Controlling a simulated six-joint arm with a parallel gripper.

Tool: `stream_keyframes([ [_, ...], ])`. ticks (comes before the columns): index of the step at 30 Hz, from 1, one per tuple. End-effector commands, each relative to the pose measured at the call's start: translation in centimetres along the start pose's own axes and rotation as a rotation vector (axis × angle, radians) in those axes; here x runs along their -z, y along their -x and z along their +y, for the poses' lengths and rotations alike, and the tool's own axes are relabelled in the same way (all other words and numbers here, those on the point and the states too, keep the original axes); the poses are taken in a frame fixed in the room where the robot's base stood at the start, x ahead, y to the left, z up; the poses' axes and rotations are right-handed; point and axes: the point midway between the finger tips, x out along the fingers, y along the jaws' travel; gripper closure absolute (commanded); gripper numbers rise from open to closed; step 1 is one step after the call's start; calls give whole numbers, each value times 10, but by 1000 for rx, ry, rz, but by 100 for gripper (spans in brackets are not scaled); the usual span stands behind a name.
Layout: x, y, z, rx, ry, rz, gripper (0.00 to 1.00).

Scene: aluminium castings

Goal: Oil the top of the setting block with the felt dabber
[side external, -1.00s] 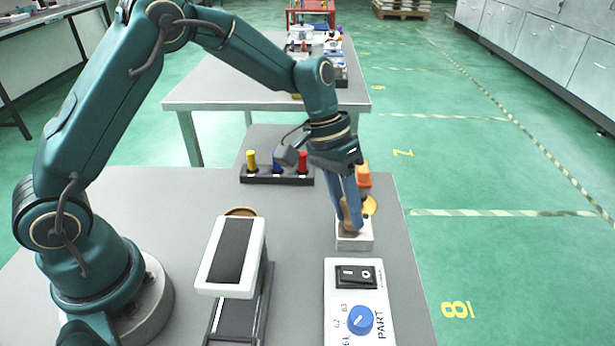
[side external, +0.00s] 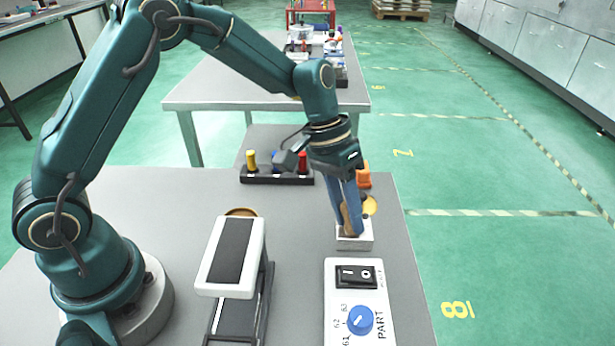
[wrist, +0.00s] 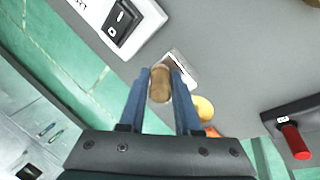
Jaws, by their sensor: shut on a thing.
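My gripper (side external: 350,212) has blue fingers and is shut on the felt dabber (wrist: 160,84), a brown rounded piece. In the side view the dabber (side external: 349,221) points down, slightly tilted, with its lower end at the top of the setting block (side external: 356,243). The block is a small pale block on the grey table. In the wrist view the block (wrist: 181,66) shows partly behind the dabber and the right finger. Whether the felt touches the block's top I cannot tell. Any oil on the top cannot be made out.
A control panel (side external: 342,300) with a black rocker switch and blue knob lies just in front of the block. A yellow round thing (side external: 370,206) and an orange thing (side external: 364,180) stand close behind it. A white-and-black device (side external: 231,252) and a rack (side external: 262,176) with coloured pegs are leftward.

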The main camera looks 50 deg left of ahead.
Motion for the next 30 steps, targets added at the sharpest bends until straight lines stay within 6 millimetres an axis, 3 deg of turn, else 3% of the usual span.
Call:
stream_keyframes([
  [6, -13, -3, 14, 0, -1, 0, 100],
  [9, -9, 14, 19, 0, -3, 8, 100],
  [30, -6, 70, 38, 1, 0, 4, 100],
])
